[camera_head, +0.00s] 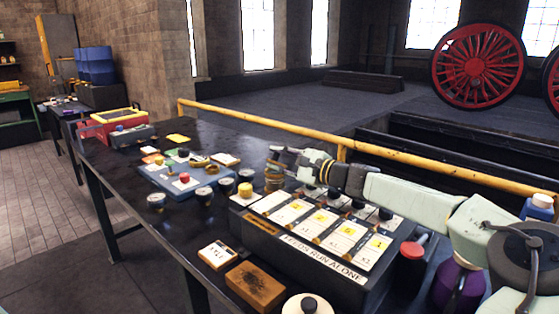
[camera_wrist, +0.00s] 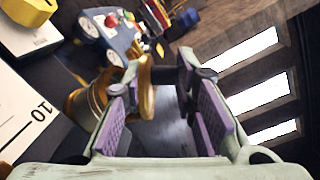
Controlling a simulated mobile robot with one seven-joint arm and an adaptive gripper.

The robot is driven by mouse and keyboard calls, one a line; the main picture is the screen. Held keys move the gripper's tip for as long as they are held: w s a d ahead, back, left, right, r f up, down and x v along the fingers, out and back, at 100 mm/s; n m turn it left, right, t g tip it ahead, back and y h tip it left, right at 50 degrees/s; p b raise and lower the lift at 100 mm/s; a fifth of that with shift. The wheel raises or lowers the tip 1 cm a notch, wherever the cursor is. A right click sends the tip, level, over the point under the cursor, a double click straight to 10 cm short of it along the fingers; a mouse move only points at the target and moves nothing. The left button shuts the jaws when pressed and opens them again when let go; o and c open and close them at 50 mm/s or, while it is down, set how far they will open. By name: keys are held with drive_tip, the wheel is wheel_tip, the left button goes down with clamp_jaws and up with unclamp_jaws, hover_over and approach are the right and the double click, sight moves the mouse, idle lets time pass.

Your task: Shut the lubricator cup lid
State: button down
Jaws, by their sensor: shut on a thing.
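The brass lubricator cup (camera_head: 273,180) stands on the dark table behind the feeder box; in the wrist view its round body (camera_wrist: 86,104) is just left of my gripper's left finger. Its brass lid (camera_wrist: 147,88) shows in the wrist view as a thin upright piece beside the cup, at the inner side of the left finger. My gripper (camera_head: 281,156) is just above the cup in the head view. The lid's far side and hinge are hard to make out.
The box marked "FEEDS RUN ALONE" (camera_head: 318,258) lies under my arm, with numbered cards on top. A yellow knob (camera_head: 245,190), small dark-topped jars (camera_head: 204,196) and a blue tray (camera_head: 160,180) are nearby. A yellow rail (camera_head: 235,116) runs behind the table.

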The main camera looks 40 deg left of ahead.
drive_tip(key=shift+s+f+n+b, duration=0.15)
drive_tip(key=shift+f+n+b, duration=0.15)
drive_tip(key=shift+n, duration=0.2)
idle(3.5)
idle(0.7)
drive_tip(key=c, duration=1.4)
unclamp_jaws()
drive_tip(key=shift+r, duration=0.1)
drive_tip(key=shift+c, duration=0.2)
drive_tip(key=shift+d, duration=0.1)
drive_tip(key=shift+d+r, duration=0.15)
drive_tip(key=shift+d, duration=1.85)
drive_tip(key=shift+d+r, duration=0.1)
drive_tip(key=shift+d, duration=1.85)
drive_tip(key=shift+c, duration=0.4)
